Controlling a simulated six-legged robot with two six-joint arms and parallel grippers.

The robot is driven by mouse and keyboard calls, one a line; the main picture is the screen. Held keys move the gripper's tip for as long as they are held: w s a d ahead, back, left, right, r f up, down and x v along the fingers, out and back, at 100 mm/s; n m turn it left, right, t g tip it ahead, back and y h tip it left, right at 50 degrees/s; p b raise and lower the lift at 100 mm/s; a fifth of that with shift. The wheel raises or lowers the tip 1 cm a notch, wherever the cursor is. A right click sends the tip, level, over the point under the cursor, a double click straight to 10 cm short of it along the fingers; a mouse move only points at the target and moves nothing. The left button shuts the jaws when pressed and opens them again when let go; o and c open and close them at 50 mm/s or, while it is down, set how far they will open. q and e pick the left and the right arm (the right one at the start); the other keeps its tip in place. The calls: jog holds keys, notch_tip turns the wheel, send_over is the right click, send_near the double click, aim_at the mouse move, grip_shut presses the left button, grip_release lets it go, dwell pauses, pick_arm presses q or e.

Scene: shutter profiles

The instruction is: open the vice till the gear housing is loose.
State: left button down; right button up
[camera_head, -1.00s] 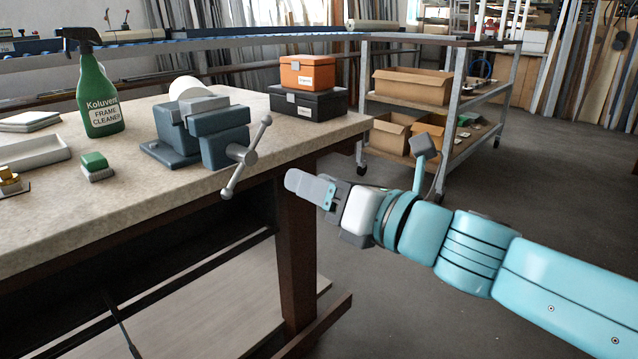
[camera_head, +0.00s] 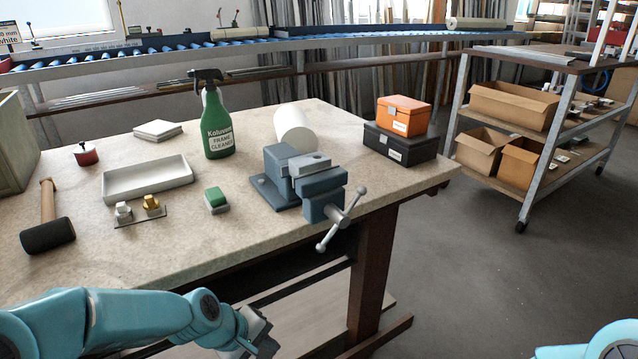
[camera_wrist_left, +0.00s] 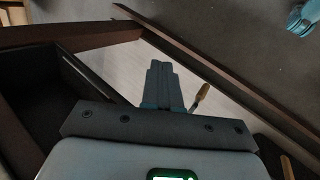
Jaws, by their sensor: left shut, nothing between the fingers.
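The blue-grey vice (camera_head: 325,206) stands at the front edge of the bench, with its T-bar handle (camera_head: 341,217) slanting out over the edge. A light grey block (camera_head: 309,164) sits at the top of the jaws. I cannot tell whether it is the gear housing or part of the vice, nor how wide the jaws are. My left gripper (camera_head: 260,340) is low in front of the bench, below and left of the handle and apart from it. In the left wrist view its fingers (camera_wrist_left: 161,85) are together and empty. My right gripper is out of view.
On the bench (camera_head: 270,232) are a green spray bottle (camera_head: 217,128), a white roll (camera_head: 294,128), a green-topped block (camera_head: 216,200), a tray (camera_head: 150,186), a mallet (camera_head: 48,230) and stacked cases (camera_head: 402,143). A shelf cart (camera_head: 535,190) stands right. Floor right of the bench is clear.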

pick_arm(q)
notch_tip(320, 180, up, 21)
jog(key=w+d+t+p, duration=0.1)
jog(key=w+t+p, duration=0.15)
jog(key=p, duration=0.35)
jog(key=m+h+p, duration=0.1)
jog(key=p, duration=0.3)
send_near(326, 239)
jog(key=shift+t, duration=0.35)
jog(key=b+x, duration=0.1)
jog(key=x, duration=0.5)
jog(key=shift+d+f, duration=0.3)
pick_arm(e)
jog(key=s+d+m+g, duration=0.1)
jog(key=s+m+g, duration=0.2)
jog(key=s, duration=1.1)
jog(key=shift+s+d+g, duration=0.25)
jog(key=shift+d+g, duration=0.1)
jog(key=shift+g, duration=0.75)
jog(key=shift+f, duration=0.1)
